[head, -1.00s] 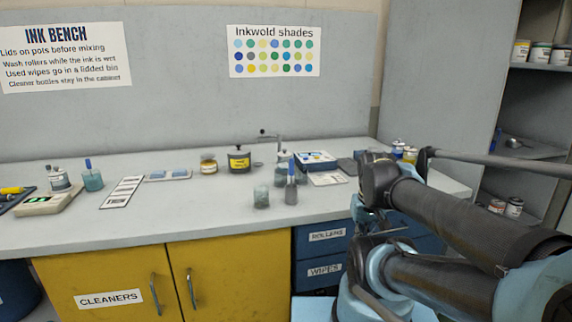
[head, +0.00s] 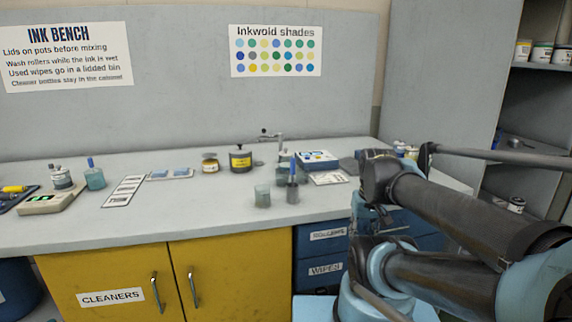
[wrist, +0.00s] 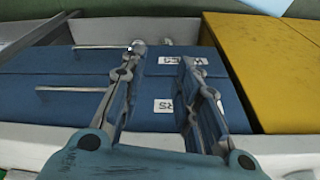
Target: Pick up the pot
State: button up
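A dark lidded pot with a yellow label (head: 240,160) stands upright towards the back of the bench. The pictures do not show which of these the task means. My gripper is open and empty in the wrist view (wrist: 160,78), with its two fingers apart in front of the blue drawers. In the head view it is at the bench's front right, mostly hidden by my arm, and well away from the dark pot. No pot shows in the wrist view.
Blue drawers (wrist: 60,90) and a yellow cabinet (head: 115,285) are below.

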jog(key=o, duration=0.7)
jog(key=w+r, duration=0.2)
jog(key=w+a+r+n, duration=0.1)
jog(key=w+r, duration=0.1)
jog(key=w+a+r+n, duration=0.1)
jog(key=r, duration=0.1)
jog(key=shift+w+a+r+y, duration=0.15)
jog(key=shift+w+y, duration=0.25)
notch_tip(320, 180, up, 18)
jog(key=n+y, duration=0.4)
jog(key=n, duration=0.8)
send_over(288, 153)
jog(key=s+d, duration=0.2)
jog(key=d, duration=0.3)
jog(key=shift+g, duration=0.4)
jog(key=x, duration=1.2)
jog(key=shift+s+d, duration=0.1)
jog(key=shift+d, duration=0.1)
jog(key=x, duration=0.4)
jog(key=shift+w+d, duration=0.25)
jog(key=shift+w, duration=0.1)
jog(key=shift+a+f, duration=0.25)
jog(key=shift+f, duration=0.45)
